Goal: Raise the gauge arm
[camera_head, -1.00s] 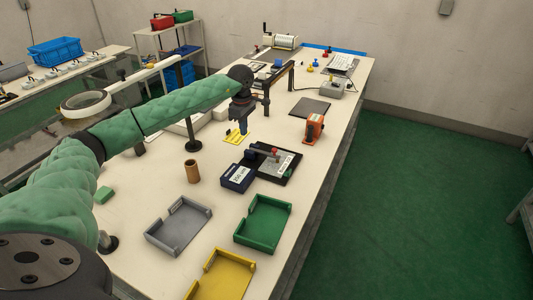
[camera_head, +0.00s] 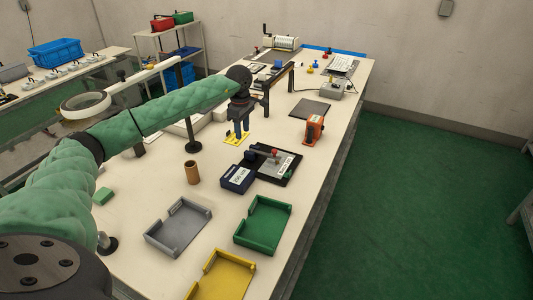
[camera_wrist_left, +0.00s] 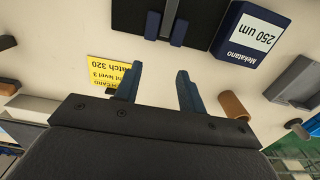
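The gauge (camera_head: 293,177) stands mid-table in the head view, a black base with a pale label plate. In the left wrist view, the black base (camera_wrist_left: 204,30) shows at the top, cut off by the frame. My left gripper (camera_head: 240,133) points down above the yellow card (camera_head: 233,141), behind and left of the gauge. Its fingers (camera_wrist_left: 159,76) are apart with nothing between them. My right gripper is out of view.
A dark blue block labelled 250 um (camera_head: 238,179) sits beside the gauge. An orange device (camera_head: 314,130) is to its right, a brown cup (camera_head: 192,172) to its left. Grey (camera_head: 150,238), green (camera_head: 239,238) and yellow (camera_head: 245,287) trays lie in front. A black stand (camera_head: 193,147) rises left of the gripper.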

